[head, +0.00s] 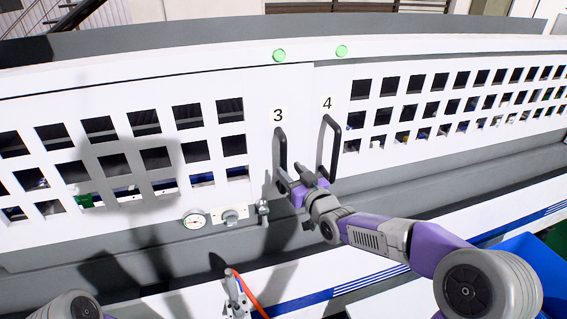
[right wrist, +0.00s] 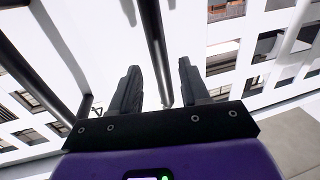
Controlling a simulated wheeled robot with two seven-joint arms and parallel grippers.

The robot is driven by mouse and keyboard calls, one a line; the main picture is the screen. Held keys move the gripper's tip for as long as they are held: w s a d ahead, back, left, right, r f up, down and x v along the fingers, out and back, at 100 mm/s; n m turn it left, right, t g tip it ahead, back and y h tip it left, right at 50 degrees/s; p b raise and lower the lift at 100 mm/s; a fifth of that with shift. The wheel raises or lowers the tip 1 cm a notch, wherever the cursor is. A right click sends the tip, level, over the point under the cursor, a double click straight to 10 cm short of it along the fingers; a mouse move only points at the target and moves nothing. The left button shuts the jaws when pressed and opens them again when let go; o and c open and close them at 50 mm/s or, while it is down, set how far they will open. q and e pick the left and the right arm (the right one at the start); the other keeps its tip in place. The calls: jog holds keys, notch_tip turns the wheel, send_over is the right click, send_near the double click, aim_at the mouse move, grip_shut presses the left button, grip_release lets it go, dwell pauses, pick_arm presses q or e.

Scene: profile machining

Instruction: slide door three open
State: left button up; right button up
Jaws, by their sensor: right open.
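Door three (head: 258,100) is a white panel with square windows, marked "3", with a dark vertical handle (head: 281,148) near its right edge. Door four (head: 390,150) is to its right, with a similar handle (head: 331,148) beside the "4". My right gripper (head: 296,178) is at the lower end of the door three handle, close to both handles. In the right wrist view, its two fingers (right wrist: 152,92) are apart. A dark bar (right wrist: 155,45) shows between them, and a second bar stands at left. Whether the fingers surround the bar I cannot tell. My left gripper is out of view.
Below door three are a round gauge (head: 195,219), a knob (head: 230,216) and a small fitting (head: 263,211). A nozzle with an orange hose (head: 240,285) stands in front. Two green buttons (head: 279,56) (head: 342,51) are above. A blue bin (head: 520,262) is at lower right.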

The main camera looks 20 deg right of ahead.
aim_at(285, 166)
jog(key=shift+p+x, duration=0.3)
jog(key=shift+x, duration=2.05)
grip_shut()
